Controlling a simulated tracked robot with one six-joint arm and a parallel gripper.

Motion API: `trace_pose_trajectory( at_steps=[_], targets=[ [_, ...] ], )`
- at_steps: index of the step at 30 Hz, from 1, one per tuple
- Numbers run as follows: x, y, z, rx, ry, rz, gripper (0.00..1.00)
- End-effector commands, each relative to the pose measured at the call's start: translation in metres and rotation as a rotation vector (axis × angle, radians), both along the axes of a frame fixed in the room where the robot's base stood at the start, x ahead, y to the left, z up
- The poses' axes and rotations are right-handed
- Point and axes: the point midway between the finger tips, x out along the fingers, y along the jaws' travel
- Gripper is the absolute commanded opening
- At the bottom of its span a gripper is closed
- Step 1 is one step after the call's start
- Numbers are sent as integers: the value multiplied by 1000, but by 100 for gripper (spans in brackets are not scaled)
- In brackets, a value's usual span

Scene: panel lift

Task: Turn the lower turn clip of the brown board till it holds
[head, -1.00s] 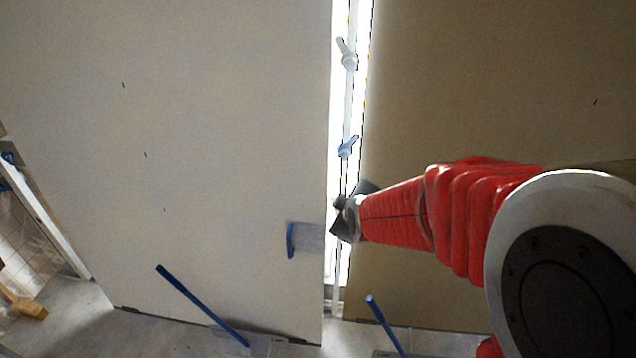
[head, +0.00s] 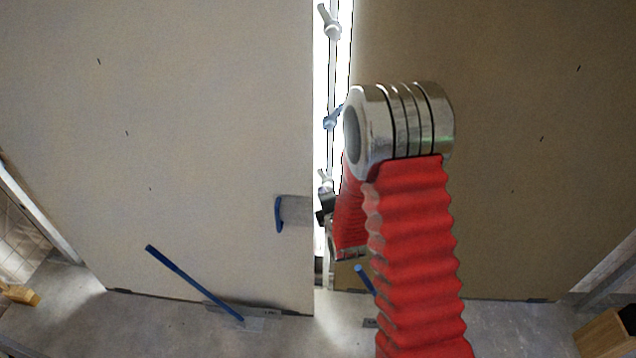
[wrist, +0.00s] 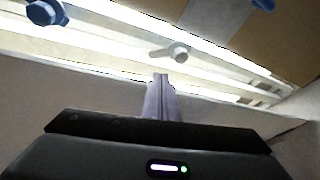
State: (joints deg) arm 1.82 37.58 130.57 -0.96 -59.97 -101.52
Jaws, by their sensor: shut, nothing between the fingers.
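The brown board (head: 500,190) stands on the right, beside a bright vertical gap. Along the gap sit a pale upper clip (head: 329,22), a blue clip (head: 331,118) and a small grey lower clip (head: 324,178). In the wrist view the grey clip (wrist: 171,52) lies just beyond my fingertips, its lever pointing left, and a blue clip (wrist: 46,12) is at the upper left. My gripper (wrist: 162,80) is shut and empty, apart from the grey clip in the picture. In the head view my gripper (head: 324,205) is partly hidden by my red arm, just below the grey clip.
A light board (head: 180,140) fills the left, with a blue handle (head: 279,214) near the gap. A blue bar (head: 195,283) slants up from the floor in front of it. A wooden block (head: 605,335) is at the lower right. Open floor lies in front.

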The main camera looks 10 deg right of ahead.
Motion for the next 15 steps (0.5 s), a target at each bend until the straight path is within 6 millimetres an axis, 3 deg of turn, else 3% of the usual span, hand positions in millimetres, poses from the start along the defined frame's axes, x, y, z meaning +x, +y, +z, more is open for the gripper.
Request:
trace_pose_trajectory(
  at_steps=[7, 15],
  targets=[
    [-2, -1, -33, -159, -68, 46, 0],
    [0, -1, -26, -278, -149, 67, 0]
  ],
)
